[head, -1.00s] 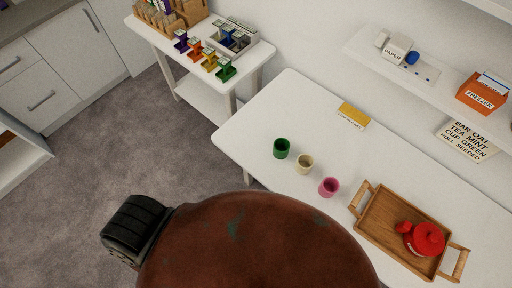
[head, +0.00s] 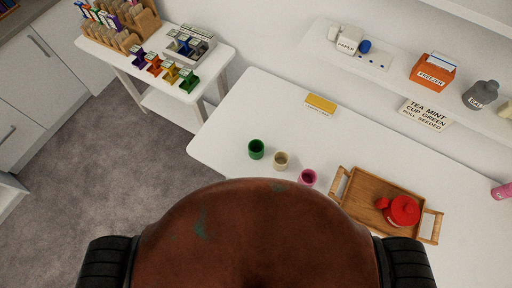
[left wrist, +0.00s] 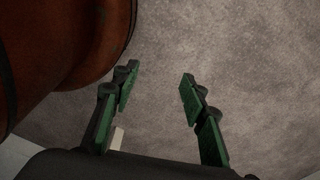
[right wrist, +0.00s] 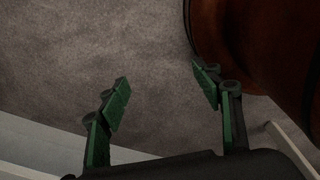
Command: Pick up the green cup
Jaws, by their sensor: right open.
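The green cup (head: 256,149) stands upright on the white table (head: 225,125), at the left end of a row with a beige cup (head: 280,161) and a pink cup (head: 307,178). My left gripper (left wrist: 155,85) is open and empty in the left wrist view, above the grey carpet. My right gripper (right wrist: 163,85) is open and empty in the right wrist view, also above carpet. Neither gripper shows in the head view, and no cup shows in either wrist view.
A wooden tray (head: 343,192) with a red teapot (head: 402,211) is right of the cups. A yellow box (head: 320,103) lies behind them. A side table (head: 219,55) with coloured holders stands at the back left. A wall shelf (head: 395,88) hangs at the back right. Carpet (head: 95,190) is clear at left.

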